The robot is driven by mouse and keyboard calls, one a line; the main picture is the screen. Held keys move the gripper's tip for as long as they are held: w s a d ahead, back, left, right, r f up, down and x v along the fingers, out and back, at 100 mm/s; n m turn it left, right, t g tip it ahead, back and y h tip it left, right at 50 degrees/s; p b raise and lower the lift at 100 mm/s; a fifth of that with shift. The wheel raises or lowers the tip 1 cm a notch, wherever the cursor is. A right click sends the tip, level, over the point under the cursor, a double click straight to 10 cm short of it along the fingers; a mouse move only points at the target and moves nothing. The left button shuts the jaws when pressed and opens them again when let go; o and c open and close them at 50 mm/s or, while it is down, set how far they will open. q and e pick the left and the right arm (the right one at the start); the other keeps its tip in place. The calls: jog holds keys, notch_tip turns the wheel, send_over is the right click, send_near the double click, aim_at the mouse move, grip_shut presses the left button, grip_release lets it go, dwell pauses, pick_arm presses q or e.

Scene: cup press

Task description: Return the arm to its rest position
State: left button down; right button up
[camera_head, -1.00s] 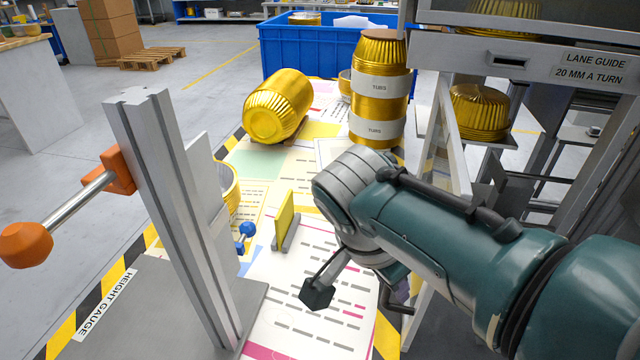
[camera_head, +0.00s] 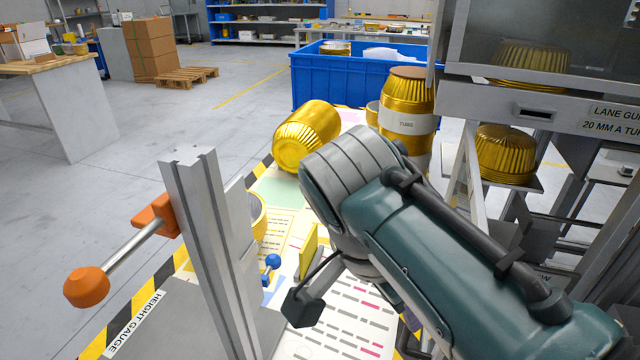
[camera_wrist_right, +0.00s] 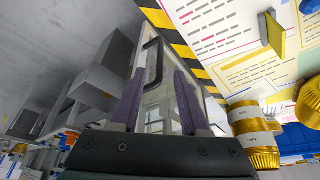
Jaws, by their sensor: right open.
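My right arm comes in from the lower right of the head view and reaches over the printed sheets on the table. Its gripper is mostly hidden behind the arm there. In the right wrist view my right gripper (camera_wrist_right: 159,80) shows two purple fingers spread apart, with nothing held between them. It is beside the table's striped edge (camera_wrist_right: 178,38). My left gripper is in neither view.
A height gauge post (camera_head: 212,250) with an orange knob (camera_head: 87,287) stands at left. Gold cup stacks, one lying (camera_head: 306,136) and one upright (camera_head: 405,105), sit before a blue bin (camera_head: 335,75). The lane guide frame (camera_head: 545,112) stands close at right.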

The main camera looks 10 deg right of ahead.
jog(key=shift+r, duration=0.1)
jog(key=s+d+r+n+t+y+p, duration=0.25)
jog(key=s+r+n+y+p, duration=0.25)
jog(key=s+r+n+p, duration=0.95)
jog(key=s+r+p, duration=0.1)
jog(key=r+p, duration=1.5)
jog(key=s+r+n+p, duration=0.2)
jog(key=r+p, duration=1.5)
jog(key=r, duration=0.5)
jog(key=shift+s, duration=0.15)
